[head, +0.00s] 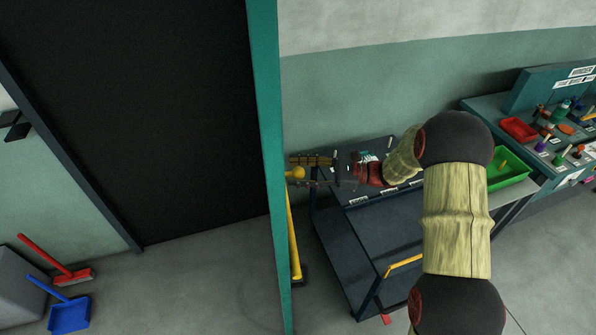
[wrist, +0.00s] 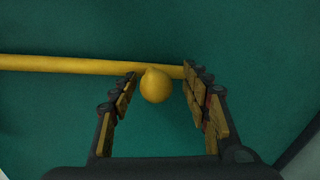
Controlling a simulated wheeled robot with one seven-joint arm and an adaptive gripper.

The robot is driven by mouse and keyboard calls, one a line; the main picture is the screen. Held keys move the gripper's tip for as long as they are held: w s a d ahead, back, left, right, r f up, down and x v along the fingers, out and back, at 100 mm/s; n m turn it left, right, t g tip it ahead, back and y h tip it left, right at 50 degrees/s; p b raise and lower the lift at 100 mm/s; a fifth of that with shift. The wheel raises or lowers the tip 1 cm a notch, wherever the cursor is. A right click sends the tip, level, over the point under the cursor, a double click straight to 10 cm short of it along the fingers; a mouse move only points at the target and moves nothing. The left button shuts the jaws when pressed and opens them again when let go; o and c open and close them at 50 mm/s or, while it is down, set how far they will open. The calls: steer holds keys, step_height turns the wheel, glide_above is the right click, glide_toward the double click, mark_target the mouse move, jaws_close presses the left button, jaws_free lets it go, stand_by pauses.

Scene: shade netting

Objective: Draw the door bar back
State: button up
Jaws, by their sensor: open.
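The door bar (wrist: 70,64) is a yellow rod on a teal door panel (wrist: 90,120); in the wrist view it runs across from the left edge. Its round yellow knob (wrist: 155,86) lies between the two fingers of my gripper (wrist: 160,74). The fingers are open, with a clear gap on each side of the knob. In the head view the knob (head: 297,173) sits beside the teal panel's edge (head: 268,160), at the tips of my gripper (head: 311,171). The yellow rod (head: 293,235) runs down below it. The panel's face is mostly hidden there.
A dark cart (head: 345,255) stands close behind and below my arm. A bench with a red tray (head: 518,129) and a green tray (head: 510,168) is at right. A red broom (head: 72,274) and a blue dustpan (head: 70,315) lie lower left. The floor before the dark doorway (head: 150,120) is clear.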

steer(key=s+d, duration=0.1)
steer(key=d, duration=1.1)
steer(key=shift+a, duration=0.1)
steer(key=s+f+n+g+h, duration=0.2)
steer(key=s+f+h, duration=0.3)
steer(key=f, duration=0.4)
steer(key=s+d+n+g+h, duration=0.2)
steer(key=s+n+h, duration=0.2)
steer(key=s, duration=0.6)
steer(key=s+d+r+n+t+h, duration=0.35)
steer(key=s+r+n+h, duration=0.35)
steer(key=s+r, duration=0.35)
steer(key=s+a+r+n+t+h+b, duration=0.1)
steer(key=s+r+n+t+h, duration=0.1)
steer(key=s+r, duration=0.4)
steer(key=shift+a+r+n+t, duration=0.4)
steer(key=shift+r+n+t, duration=0.7)
steer(key=shift+r, duration=0.8)
